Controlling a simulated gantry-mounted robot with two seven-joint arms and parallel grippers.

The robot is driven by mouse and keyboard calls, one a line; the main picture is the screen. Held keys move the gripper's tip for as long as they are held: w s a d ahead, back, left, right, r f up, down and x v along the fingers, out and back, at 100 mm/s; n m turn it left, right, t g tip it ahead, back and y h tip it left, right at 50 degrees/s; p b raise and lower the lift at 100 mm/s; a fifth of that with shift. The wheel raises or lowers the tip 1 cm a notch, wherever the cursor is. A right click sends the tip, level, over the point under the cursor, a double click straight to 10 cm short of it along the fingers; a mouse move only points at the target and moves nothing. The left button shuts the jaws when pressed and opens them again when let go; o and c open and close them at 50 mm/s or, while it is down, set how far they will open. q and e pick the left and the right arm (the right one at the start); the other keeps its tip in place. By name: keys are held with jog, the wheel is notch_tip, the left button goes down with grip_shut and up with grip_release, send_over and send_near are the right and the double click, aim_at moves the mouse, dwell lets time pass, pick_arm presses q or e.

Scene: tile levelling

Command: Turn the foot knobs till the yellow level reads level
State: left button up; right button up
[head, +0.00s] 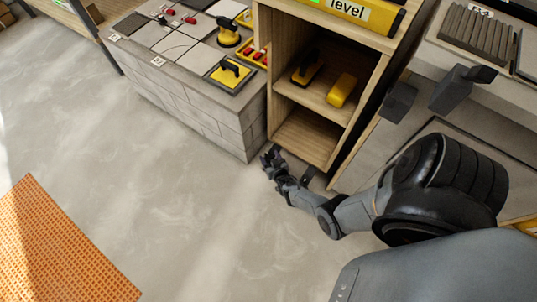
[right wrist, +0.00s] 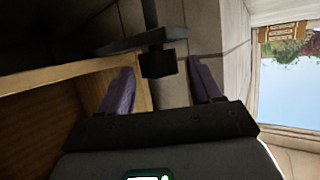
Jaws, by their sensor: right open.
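The yellow level (head: 350,8) lies on top of the wooden cabinet at the top of the head view, with a green patch and a white label reading "level". Its reading cannot be made out. My right gripper (head: 272,160) is low by the cabinet's front left bottom corner, open. In the right wrist view its two fingers (right wrist: 162,88) stand apart. A dark flat part with a block (right wrist: 157,63) shows between and beyond them; it may be a foot knob, but I cannot tell, nor whether the fingers touch it. My left gripper is out of view.
The wooden cabinet (head: 263,60) holds yellow tools (head: 342,90) on a shelf. Left of it stands a grey block bench (head: 205,125) with tiles, a yellow suction-type tool (head: 229,73) and red-handled pieces. An orange mat (head: 60,250) lies on the floor, which is otherwise clear.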

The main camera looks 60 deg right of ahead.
jog(key=p+v, duration=0.4)
jog(key=v, duration=0.4)
jog(key=shift+s+a+r+p, duration=0.15)
jog(key=shift+s+a+p, duration=0.05)
jog(key=shift+s+p, duration=0.1)
